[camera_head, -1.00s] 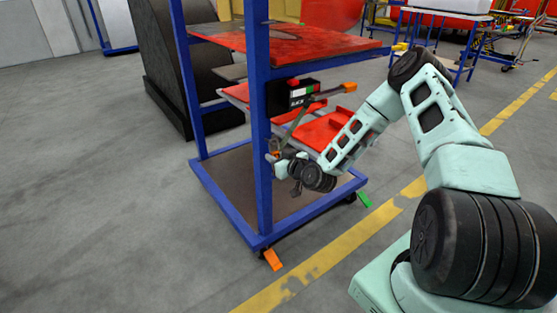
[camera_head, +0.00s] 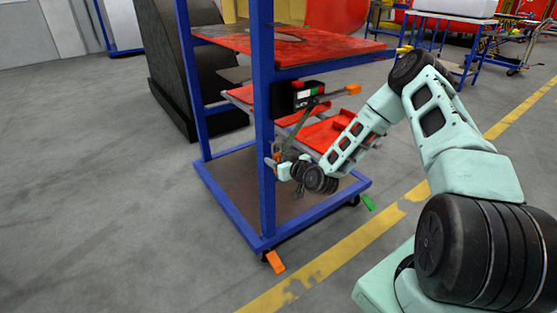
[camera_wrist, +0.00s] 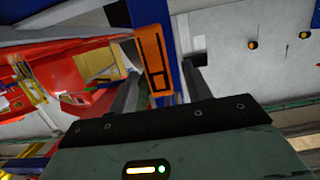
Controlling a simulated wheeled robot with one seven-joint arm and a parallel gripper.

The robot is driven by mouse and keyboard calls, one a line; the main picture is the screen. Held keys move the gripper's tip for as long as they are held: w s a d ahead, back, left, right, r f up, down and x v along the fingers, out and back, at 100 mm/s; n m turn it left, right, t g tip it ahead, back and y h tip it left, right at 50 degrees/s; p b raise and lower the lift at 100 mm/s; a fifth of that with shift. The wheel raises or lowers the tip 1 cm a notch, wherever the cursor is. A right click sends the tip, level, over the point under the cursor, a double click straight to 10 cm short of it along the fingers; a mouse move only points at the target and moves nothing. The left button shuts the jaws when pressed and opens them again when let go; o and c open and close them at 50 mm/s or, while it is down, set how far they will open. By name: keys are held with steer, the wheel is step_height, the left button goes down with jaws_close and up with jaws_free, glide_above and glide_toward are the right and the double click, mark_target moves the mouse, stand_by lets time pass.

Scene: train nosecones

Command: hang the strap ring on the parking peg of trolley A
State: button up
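A blue-framed trolley (camera_head: 266,190) with red shelves stands in front of me; I cannot read which letter it bears. A dark strap (camera_head: 302,130) runs from a black box (camera_head: 298,96) under the upper shelf down to my gripper (camera_head: 279,165), at the near blue post. In the wrist view my gripper (camera_wrist: 160,85) has its two fingers apart. An orange slotted piece (camera_wrist: 155,60) shows between them, in front of the blue post (camera_wrist: 152,14); I cannot tell whether it touches the fingers. I cannot clearly make out the strap ring or the parking peg.
An orange-tipped lever (camera_head: 352,90) sticks out beside the box. An orange pedal (camera_head: 275,262) and a green pedal (camera_head: 368,203) sit low at the trolley's base. A black slanted block (camera_head: 180,75) stands behind it at left. Grey floor lies open at left and front.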

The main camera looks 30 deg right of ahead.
steer(key=v, duration=1.7)
steer(key=shift+s, duration=0.2)
steer(key=w+a+r+n+g+y, duration=0.15)
steer(key=a+n+g+y, duration=0.35)
steer(key=a, duration=0.8)
steer(key=s+a+r+n+g+h, duration=0.2)
steer(key=s+a+r+g, duration=0.25)
steer(key=a, duration=0.35)
steer(key=s+a+r+g+h, duration=0.1)
steer(key=s+a+r+g, duration=0.3)
steer(key=s, duration=0.6)
steer(key=s+a+r+g+h, duration=0.2)
steer(key=s+a+r, duration=0.3)
steer(key=s, duration=0.4)
step_height(320, 180, up, 16)
steer(key=s+p, duration=0.1)
steer(key=p, duration=1.4)
steer(key=shift+s+d, duration=0.2)
steer(key=shift+d, duration=0.1)
